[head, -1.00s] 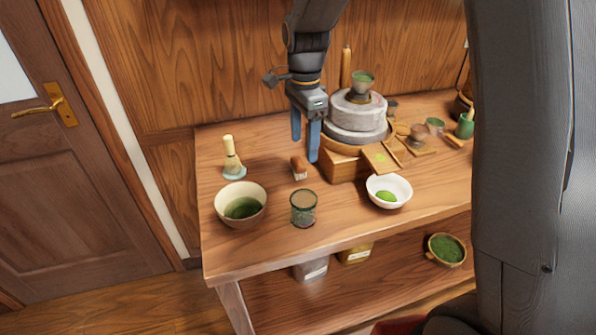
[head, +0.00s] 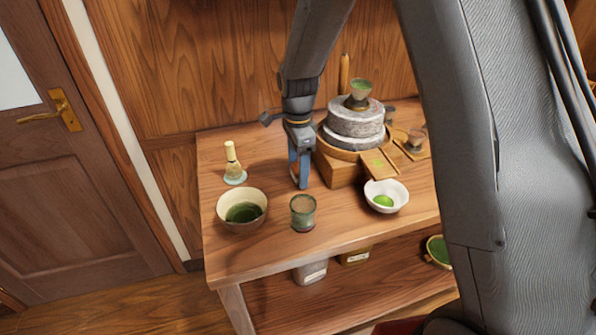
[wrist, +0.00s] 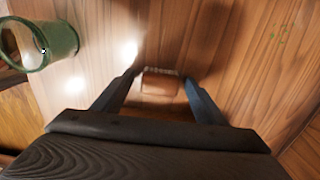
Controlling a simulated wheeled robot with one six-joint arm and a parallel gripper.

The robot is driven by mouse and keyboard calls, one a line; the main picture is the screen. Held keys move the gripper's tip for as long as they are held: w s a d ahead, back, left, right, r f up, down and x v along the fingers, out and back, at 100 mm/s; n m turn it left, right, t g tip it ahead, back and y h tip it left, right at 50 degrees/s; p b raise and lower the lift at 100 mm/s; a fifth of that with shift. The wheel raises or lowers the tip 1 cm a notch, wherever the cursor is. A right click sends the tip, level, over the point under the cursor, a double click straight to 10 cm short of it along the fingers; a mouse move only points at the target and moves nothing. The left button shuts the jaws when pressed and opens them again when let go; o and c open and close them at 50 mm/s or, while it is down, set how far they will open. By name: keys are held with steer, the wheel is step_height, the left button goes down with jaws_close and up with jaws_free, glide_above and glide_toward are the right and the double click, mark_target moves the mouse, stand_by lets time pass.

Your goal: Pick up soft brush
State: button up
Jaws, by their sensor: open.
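The soft brush (wrist: 160,84), with a brown handle and a pale bristle edge, lies on the table between my gripper's fingers in the wrist view. My gripper (head: 300,184) is open and points down, low over the table. In the wrist view its two blue fingers (wrist: 160,77) stand on either side of the brush, with gaps visible beside it. In the head view the fingers hide the brush.
A green glass cup (head: 303,213) stands just in front of the gripper. A bowl of green tea (head: 228,221) and a whisk (head: 233,170) are to the left. The stone mill (head: 353,123) on its wooden base and a white bowl (head: 398,192) are to the right.

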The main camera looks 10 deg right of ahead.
steer(key=c, duration=1.1)
steer(key=shift+r, duration=0.1)
steer(key=shift+c, duration=0.2)
step_height(320, 180, up, 10)
steer(key=shift+f+b, duration=0.1)
steer(key=shift+b, duration=0.95)
